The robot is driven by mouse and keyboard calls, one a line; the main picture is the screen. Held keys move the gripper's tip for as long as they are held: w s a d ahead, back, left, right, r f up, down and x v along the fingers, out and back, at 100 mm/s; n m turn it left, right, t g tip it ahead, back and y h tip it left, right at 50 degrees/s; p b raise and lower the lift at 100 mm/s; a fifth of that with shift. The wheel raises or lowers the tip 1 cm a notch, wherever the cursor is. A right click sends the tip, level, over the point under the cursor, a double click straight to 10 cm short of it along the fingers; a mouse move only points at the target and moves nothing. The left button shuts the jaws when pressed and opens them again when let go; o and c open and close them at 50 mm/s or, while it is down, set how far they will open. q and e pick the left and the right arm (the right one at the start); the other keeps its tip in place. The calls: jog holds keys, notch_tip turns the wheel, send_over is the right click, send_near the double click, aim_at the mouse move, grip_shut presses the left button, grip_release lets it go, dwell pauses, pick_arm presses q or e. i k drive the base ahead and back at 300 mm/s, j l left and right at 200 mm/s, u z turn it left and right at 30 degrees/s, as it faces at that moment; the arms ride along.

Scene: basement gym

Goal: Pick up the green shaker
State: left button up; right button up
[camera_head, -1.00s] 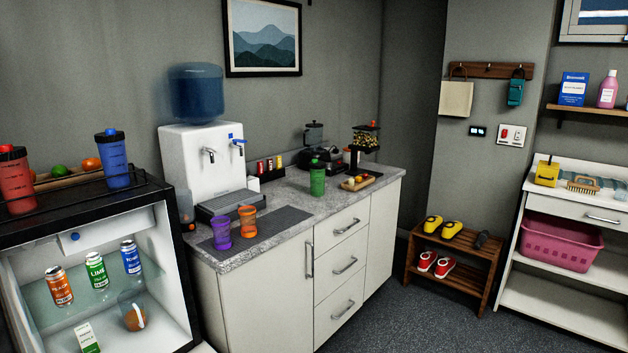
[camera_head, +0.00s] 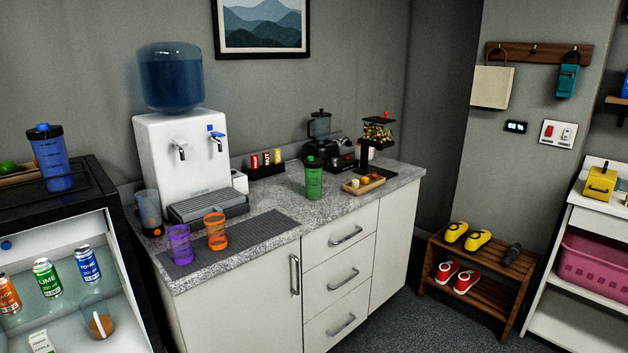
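The green shaker (camera_head: 314,180) stands upright on the grey stone countertop (camera_head: 268,206), near its middle. It has a dark lid with a green cap. Neither of my grippers shows in the head view.
A water dispenser (camera_head: 187,155) stands left on the counter. Purple (camera_head: 180,245) and orange (camera_head: 216,232) cups stand on a dark mat before it. A wooden tray (camera_head: 363,185) sits right of the shaker. An open fridge (camera_head: 70,220) is at left, a shoe rack (camera_head: 470,285) at right.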

aim_at(313, 178)
jog(key=i+l+u, duration=0.1)
jog(key=l, duration=0.25)
jog(key=i+l, duration=0.25)
jog(key=i+l+u, duration=0.15)
jog(key=l, duration=0.25)
